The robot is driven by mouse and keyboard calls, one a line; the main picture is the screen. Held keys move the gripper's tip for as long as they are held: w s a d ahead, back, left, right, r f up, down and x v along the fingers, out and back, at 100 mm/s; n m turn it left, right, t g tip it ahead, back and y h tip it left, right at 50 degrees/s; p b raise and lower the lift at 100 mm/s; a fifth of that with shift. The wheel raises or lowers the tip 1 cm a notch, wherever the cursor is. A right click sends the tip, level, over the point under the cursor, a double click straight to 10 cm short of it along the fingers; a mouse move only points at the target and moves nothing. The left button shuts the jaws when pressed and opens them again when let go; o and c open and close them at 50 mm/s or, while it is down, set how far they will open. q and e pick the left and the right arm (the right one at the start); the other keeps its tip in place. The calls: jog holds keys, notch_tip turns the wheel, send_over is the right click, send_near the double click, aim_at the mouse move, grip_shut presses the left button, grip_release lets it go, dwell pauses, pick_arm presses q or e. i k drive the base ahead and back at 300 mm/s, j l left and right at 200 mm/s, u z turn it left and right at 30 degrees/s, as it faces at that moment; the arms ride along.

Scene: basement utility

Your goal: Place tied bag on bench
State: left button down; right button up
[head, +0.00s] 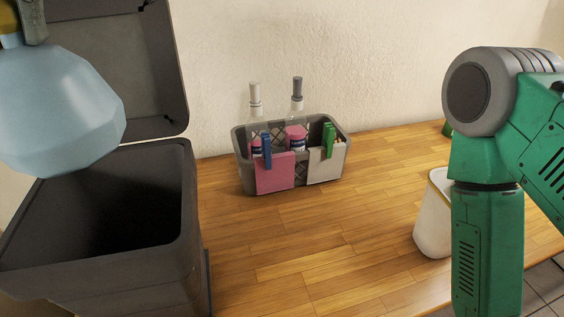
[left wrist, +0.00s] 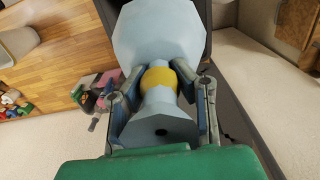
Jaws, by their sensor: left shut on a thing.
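The tied bag (head: 60,110) is pale blue and faceted. It hangs at the upper left of the head view, above the open dark bin. In the left wrist view, the bag (left wrist: 160,35) has a yellow tie (left wrist: 160,79) around its neck. My left gripper (left wrist: 162,85) is shut on the neck by the tie, one finger on each side. Only a bit of this gripper shows at the top left of the head view. The wooden bench (head: 300,235) fills the middle of the head view. My right arm is at the right, its gripper out of view.
The dark bin (head: 95,280) stands at the left with its lid (head: 105,65) raised. A grey caddy (head: 245,170) with bottles and cloths stands at the back of the bench by the wall. A white container (head: 432,225) is at the right. The bench between them is clear.

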aim_at(337, 280)
jog(key=k, duration=1)
